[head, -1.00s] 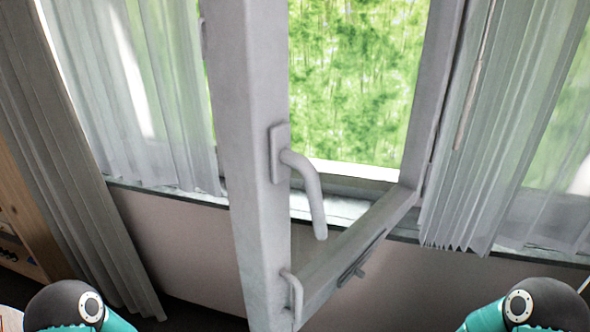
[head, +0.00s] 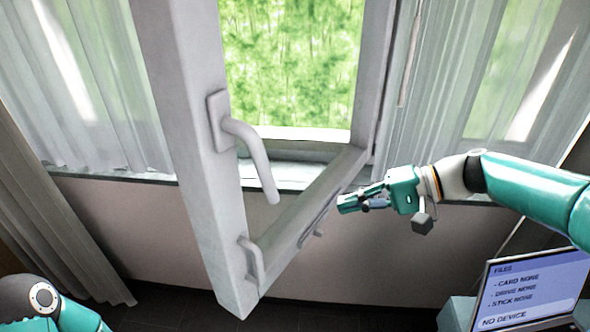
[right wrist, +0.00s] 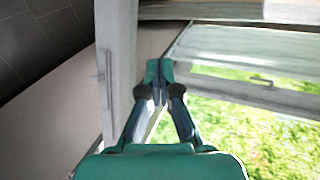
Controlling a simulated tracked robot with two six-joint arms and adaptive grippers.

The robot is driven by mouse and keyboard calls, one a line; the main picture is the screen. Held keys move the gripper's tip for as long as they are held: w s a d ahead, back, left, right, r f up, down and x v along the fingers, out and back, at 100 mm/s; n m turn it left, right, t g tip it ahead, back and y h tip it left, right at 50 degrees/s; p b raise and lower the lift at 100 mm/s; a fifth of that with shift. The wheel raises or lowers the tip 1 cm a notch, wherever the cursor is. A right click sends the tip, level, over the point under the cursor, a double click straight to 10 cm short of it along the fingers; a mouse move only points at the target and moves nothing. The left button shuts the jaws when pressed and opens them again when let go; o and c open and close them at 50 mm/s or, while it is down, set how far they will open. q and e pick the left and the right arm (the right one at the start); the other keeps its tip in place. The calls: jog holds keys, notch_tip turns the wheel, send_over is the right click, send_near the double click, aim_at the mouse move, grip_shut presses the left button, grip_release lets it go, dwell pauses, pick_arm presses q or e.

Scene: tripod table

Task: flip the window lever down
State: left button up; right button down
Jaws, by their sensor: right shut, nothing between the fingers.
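The window lever (head: 256,160) is a grey bent handle on the edge of the open window sash (head: 190,130). Its grip hangs downward, slanting a little to the right. My right gripper (head: 343,203) is shut and empty. In the head view it is to the right of the lever and a little lower, apart from it. In the right wrist view the closed fingertips (right wrist: 158,68) are beside a pale frame post; I cannot make out the lever there. My left gripper is out of view; only part of my left arm shows at the lower left.
Sheer curtains (head: 490,70) hang on both sides. A screen (head: 530,290) stands at the lower right. The sill (head: 290,175) runs behind the sash.

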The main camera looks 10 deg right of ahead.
jog(key=s+d+r+n+y, duration=0.1)
jog(key=s+r+n+y, duration=0.15)
jog(key=r, duration=0.55)
jog(key=s+r+n+y, duration=0.15)
jog(key=s+r, duration=0.25)
jog(key=r, duration=0.5)
jog(key=s+f+p+x, duration=0.1)
jog(key=s+p+x, duration=0.1)
jog(key=x, duration=1)
jog(key=shift+s+a+f+n+g, duration=0.15)
jog(key=shift+s+a+n+g, duration=0.3)
jog(key=shift+s, duration=0.15)
